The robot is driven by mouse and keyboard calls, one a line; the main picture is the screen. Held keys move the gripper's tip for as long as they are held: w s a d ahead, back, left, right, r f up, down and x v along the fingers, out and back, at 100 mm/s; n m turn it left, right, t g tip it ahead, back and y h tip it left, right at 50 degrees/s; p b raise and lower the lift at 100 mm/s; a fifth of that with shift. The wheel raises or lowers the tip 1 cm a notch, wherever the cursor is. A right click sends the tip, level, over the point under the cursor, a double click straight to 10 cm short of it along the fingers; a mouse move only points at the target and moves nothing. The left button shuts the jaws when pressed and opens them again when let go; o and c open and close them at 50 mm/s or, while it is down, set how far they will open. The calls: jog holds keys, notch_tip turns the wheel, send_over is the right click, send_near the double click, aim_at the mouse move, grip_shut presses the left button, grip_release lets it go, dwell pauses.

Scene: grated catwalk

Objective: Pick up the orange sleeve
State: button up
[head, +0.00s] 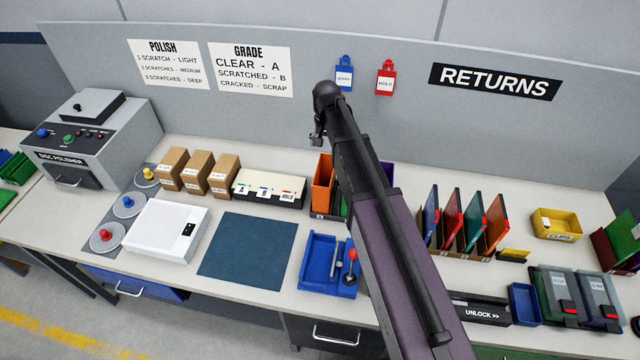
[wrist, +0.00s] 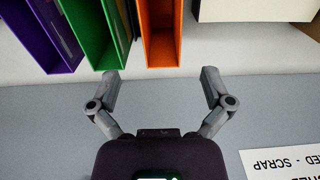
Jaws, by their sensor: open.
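The orange sleeve (head: 322,183) stands upright at the left end of a rack on the bench, its right side partly hidden by my arm in the head view. In the wrist view the orange sleeve (wrist: 160,35) is at the top centre, with its open end towards the camera. A green sleeve (wrist: 92,38) and a purple sleeve (wrist: 38,30) stand beside it to the left. My gripper (wrist: 160,76) is open and empty, its fingers spread to either side of the orange sleeve's line in that view, apart from it. The fingers are hard to make out in the head view.
A cream box (head: 268,186) with A, B and HOLD labels stands left of the rack. The grey back panel (head: 215,112) rises behind. More coloured sleeves (head: 450,215) stand to the right.

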jog(key=shift+a, duration=0.2)
notch_tip(320, 180, down, 9)
jog(key=b, duration=0.8)
jog(key=shift+r+b, duration=0.2)
jog(key=shift+b, duration=0.15)
dwell(0.5)
jog(key=shift+d+f+b, duration=0.1)
jog(key=shift+f+b, duration=2.5)
jog(key=shift+s, duration=0.1)
jog(key=c, duration=0.8)
